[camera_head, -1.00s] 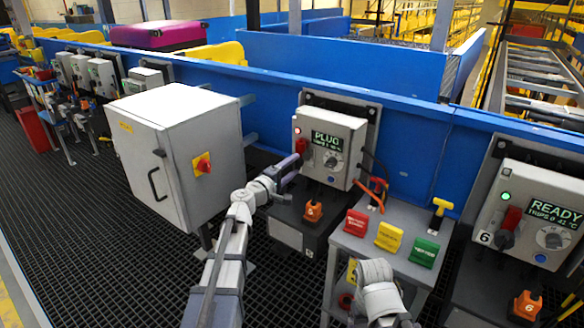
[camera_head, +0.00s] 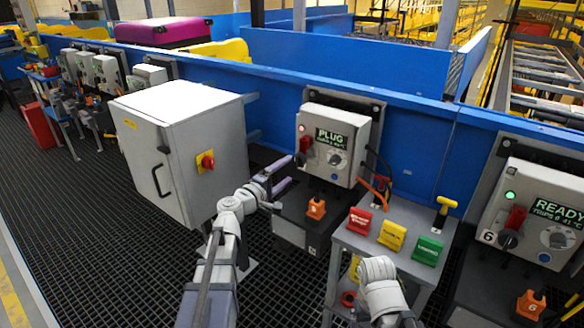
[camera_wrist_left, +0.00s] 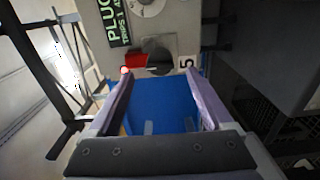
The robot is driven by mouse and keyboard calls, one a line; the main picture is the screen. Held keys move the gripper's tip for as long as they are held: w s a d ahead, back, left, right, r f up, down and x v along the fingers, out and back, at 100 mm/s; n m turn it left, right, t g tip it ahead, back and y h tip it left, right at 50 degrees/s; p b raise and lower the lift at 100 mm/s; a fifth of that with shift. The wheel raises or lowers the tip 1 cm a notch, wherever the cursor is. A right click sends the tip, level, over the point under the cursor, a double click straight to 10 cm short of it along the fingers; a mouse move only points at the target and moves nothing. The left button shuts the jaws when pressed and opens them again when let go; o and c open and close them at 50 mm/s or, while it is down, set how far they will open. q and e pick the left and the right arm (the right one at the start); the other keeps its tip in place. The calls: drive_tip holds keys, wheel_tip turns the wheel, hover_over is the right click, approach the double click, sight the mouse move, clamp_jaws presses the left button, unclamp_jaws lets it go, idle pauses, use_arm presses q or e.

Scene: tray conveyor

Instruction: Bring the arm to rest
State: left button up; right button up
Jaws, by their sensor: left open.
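My left gripper (camera_head: 287,173) is open, with its two purple-grey fingers apart and nothing between them. It is in front of and a little left of the grey control box (camera_head: 338,145), whose display reads PLUG. The box has a red switch handle (camera_head: 305,141) on its left side. In the left wrist view the gripper (camera_wrist_left: 155,95) has its fingers pointing toward the lower part of the box (camera_wrist_left: 165,35); I cannot tell there whether they touch it. My right arm shows at the bottom, and its gripper is not clearly seen.
A large grey cabinet (camera_head: 160,165) stands close left of the left arm. A small grey table (camera_head: 385,215) with red, yellow and green blocks stands right of it. Another box (camera_head: 545,215) reading READY is at the far right. A blue wall (camera_head: 415,140) runs behind.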

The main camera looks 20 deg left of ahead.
sight(296, 164)
use_arm(q)
drive_tip(key=shift+v, duration=1)
drive_tip(key=shift+w, duration=0.15)
drive_tip(key=x, duration=0.7)
drive_tip(key=shift+w+d, duration=0.1)
drive_tip(key=shift+w, duration=0.2)
drive_tip(key=shift+s, duration=0.1)
